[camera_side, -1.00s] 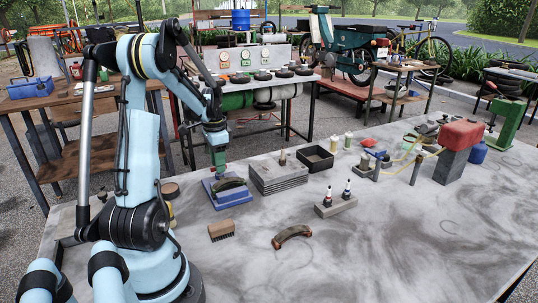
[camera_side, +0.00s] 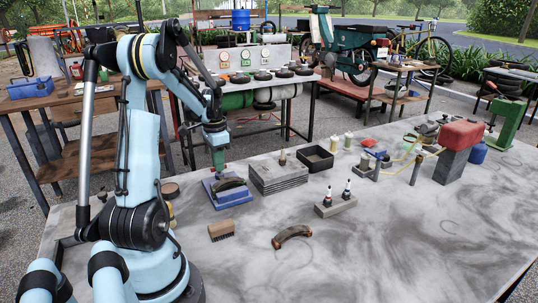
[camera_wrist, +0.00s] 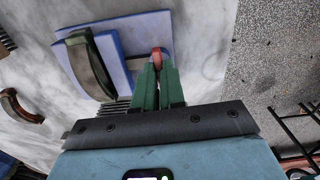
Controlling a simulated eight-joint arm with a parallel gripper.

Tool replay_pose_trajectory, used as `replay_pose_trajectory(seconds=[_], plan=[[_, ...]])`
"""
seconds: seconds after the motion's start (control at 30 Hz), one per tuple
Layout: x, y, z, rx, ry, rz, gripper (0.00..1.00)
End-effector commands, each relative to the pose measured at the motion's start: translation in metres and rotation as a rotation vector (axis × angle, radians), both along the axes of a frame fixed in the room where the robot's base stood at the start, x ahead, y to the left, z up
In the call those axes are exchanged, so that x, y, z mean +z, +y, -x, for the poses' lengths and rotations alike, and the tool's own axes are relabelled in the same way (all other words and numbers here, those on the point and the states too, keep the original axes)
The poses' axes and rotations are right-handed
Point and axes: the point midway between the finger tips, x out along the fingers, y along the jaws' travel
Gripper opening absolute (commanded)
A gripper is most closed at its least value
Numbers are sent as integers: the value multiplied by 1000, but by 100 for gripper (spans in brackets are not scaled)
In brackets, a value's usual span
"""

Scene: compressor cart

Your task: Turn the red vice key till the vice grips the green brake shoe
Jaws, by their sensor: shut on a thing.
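The blue vice (camera_side: 232,200) lies on the grey table in front of my arm; it also shows in the wrist view (camera_wrist: 150,28). The brake shoe (camera_side: 230,183), a dark curved piece with a greenish side in the wrist view (camera_wrist: 90,68), sits on the vice. Whether the jaw presses on it I cannot tell. My gripper (camera_side: 218,168) points down at the vice's far left end. In the wrist view its green fingers (camera_wrist: 158,78) are shut on the red vice key (camera_wrist: 157,52). The fingers hide most of the key.
A second curved shoe (camera_side: 292,236) and a brush (camera_side: 222,230) lie in front of the vice. Stacked grey plates (camera_side: 278,178) stand close on its right, with a dark tray (camera_side: 317,158) beyond. A block with two small bottles (camera_side: 335,206) stands farther right. The front right table is clear.

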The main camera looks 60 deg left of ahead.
Motion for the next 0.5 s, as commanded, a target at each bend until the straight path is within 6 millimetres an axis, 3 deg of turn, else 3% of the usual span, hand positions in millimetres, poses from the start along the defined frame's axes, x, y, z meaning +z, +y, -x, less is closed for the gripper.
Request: replay_pose_trajectory(seconds=[0.5], plan=[[0, 0, 0, 403, 1, 2, 0]])
